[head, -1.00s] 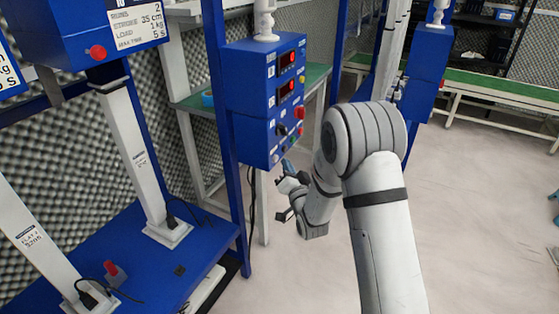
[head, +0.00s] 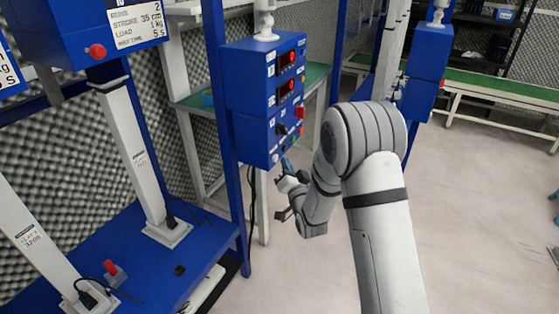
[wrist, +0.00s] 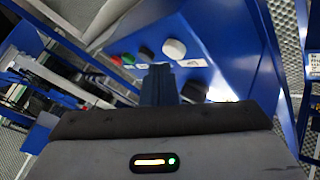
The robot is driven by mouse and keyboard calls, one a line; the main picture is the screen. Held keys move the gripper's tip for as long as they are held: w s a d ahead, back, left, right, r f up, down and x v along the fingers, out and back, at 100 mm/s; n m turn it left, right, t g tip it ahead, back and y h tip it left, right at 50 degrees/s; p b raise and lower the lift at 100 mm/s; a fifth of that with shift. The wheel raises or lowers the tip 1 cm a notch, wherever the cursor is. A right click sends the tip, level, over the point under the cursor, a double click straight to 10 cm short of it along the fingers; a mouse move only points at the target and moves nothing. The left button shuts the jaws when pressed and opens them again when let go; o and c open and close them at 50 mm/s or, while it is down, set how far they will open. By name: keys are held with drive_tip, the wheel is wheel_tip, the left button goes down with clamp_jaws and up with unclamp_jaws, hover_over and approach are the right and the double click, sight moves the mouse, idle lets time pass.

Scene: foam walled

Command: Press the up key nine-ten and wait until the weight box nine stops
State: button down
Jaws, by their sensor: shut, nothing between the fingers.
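A blue control box (head: 264,100) hangs on a blue post, with two red displays, a dark knob and several buttons on its right-hand face. My gripper (head: 288,165) is shut and empty, just below and in front of the box's lower edge. In the wrist view my gripper's dark fingers (wrist: 160,85) point at the panel, with a white round button (wrist: 174,48), a dark knob (wrist: 146,53), a green button (wrist: 127,59) and a red button (wrist: 116,60) beyond them. I cannot tell whether the tips touch a key. A blue weight box (head: 90,30) at upper left has a red button and a label; its number is unclear.
A cable hangs below the control box. A green-topped table (head: 500,88) stands at the back right. The pale floor at the right is mostly open.

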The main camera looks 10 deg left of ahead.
drive_tip(key=shift+w+a, duration=0.2)
drive_tip(key=shift+a, duration=0.1)
